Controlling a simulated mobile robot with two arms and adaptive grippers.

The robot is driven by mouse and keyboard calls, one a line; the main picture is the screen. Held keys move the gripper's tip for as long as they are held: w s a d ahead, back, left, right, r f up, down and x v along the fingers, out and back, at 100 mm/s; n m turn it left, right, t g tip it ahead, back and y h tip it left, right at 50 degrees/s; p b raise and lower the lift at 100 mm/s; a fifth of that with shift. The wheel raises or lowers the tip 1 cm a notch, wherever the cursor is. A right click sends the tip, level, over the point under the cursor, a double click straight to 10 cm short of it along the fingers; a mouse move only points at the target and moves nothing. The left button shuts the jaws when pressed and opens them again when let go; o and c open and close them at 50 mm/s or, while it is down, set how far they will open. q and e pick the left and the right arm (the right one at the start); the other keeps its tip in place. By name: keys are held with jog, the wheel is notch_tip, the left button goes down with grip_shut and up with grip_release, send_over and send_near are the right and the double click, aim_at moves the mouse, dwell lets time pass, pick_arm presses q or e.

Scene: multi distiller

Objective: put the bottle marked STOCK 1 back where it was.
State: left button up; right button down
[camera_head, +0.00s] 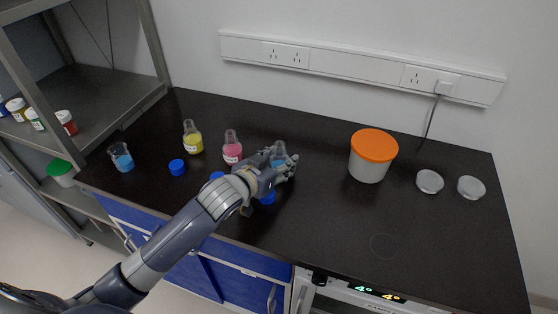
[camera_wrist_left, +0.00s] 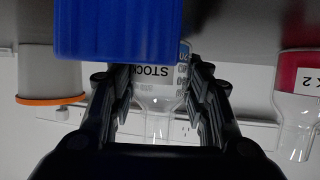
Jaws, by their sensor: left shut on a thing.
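The bottle (camera_head: 279,152) is a clear conical flask with blue liquid in its base. My left gripper (camera_head: 281,167) is shut around it, and the fingers hide part of it. In the left wrist view, upside down, the bottle (camera_wrist_left: 157,92) sits between both fingers (camera_wrist_left: 158,104) and its label reads "STOC"; the rest is hidden. It is upright, at or just above the black worktop (camera_head: 330,225); I cannot tell if it touches. My right gripper is not in view.
A pink flask (camera_head: 232,153) and a yellow flask (camera_head: 193,143) stand left of the gripper. Blue caps (camera_head: 177,167) lie nearby, one (camera_head: 268,198) beside my gripper. A beaker (camera_head: 122,160) is far left.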

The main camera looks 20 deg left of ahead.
pick_arm(q)
jog(key=o, duration=1.2)
jog(key=shift+f, duration=0.1)
jog(key=shift+s+r, duration=0.2)
jog(key=v, duration=1.1)
jog(key=shift+s+a+r, duration=0.15)
jog(key=shift+s, duration=0.2)
